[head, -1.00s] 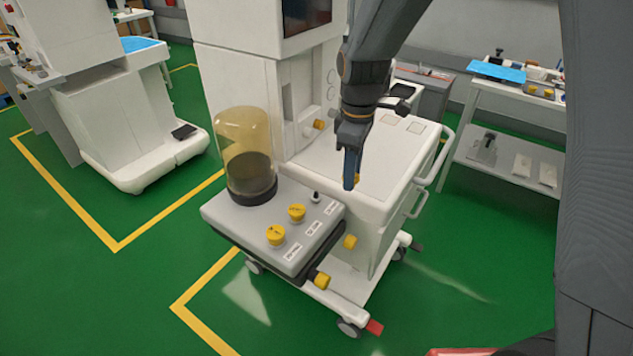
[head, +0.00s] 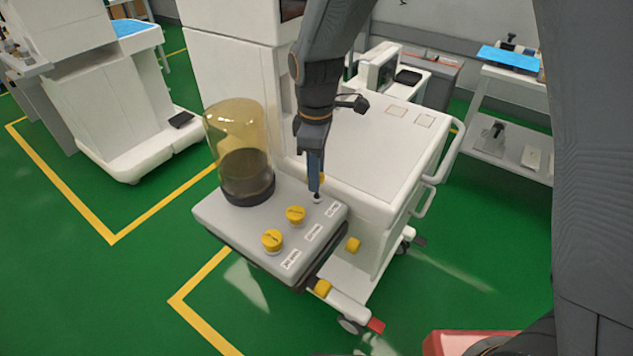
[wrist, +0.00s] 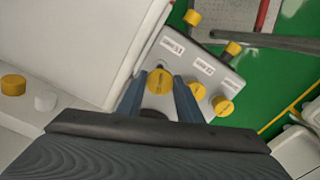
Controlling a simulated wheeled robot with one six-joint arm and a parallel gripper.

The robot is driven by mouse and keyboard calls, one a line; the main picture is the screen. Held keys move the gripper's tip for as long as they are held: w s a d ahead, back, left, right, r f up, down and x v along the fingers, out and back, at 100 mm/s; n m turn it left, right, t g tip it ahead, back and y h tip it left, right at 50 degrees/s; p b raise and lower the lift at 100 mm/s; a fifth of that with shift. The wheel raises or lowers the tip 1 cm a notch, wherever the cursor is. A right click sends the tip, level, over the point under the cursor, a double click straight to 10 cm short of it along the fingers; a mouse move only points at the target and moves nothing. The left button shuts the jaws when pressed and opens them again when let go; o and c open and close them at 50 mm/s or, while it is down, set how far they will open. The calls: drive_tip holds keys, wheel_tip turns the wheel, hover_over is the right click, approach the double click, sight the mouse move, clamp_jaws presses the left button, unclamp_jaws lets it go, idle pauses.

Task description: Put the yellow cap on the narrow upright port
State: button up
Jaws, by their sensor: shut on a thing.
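My gripper (head: 316,188) is shut on the yellow cap (wrist: 160,82), which sits between the blue fingertips in the wrist view. In the head view only a sliver of this cap (head: 323,178) shows beside the fingers. The narrow upright port (head: 317,200) stands on the grey block (head: 225,215), just below the fingertips. The held cap appears slightly above the port.
Two capped ports, a nearer one (head: 272,240) and a middle one (head: 295,215), stand on the same block. A tinted dome canister (head: 240,150) rises to the left. Yellow side knobs (head: 353,245) stick out at right. The white cart top (head: 370,150) lies behind.

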drive_tip(key=shift+f+p, duration=0.3)
drive_tip(key=shift+f, duration=1.5)
drive_tip(key=o, duration=1)
wheel_tip(320, 180, up, 12)
drive_tip(key=shift+b, duration=1.25)
drive_tip(key=s+d+f+m, duration=0.2)
drive_tip(key=s+d+m, duration=0.2)
drive_tip(key=d, duration=0.3)
drive_tip(key=s+d+f+m, duration=0.2)
drive_tip(key=s+d+m, duration=0.1)
drive_tip(key=d+m, duration=0.4)
drive_tip(key=s+d+f+m, duration=0.2)
drive_tip(key=s+d+m, duration=0.2)
drive_tip(key=d, duration=0.5)
drive_tip(key=shift+s+d+f+m+t, duration=0.25)
drive_tip(key=shift+s+m+t, duration=0.15)
drive_tip(key=shift+m, duration=0.3)
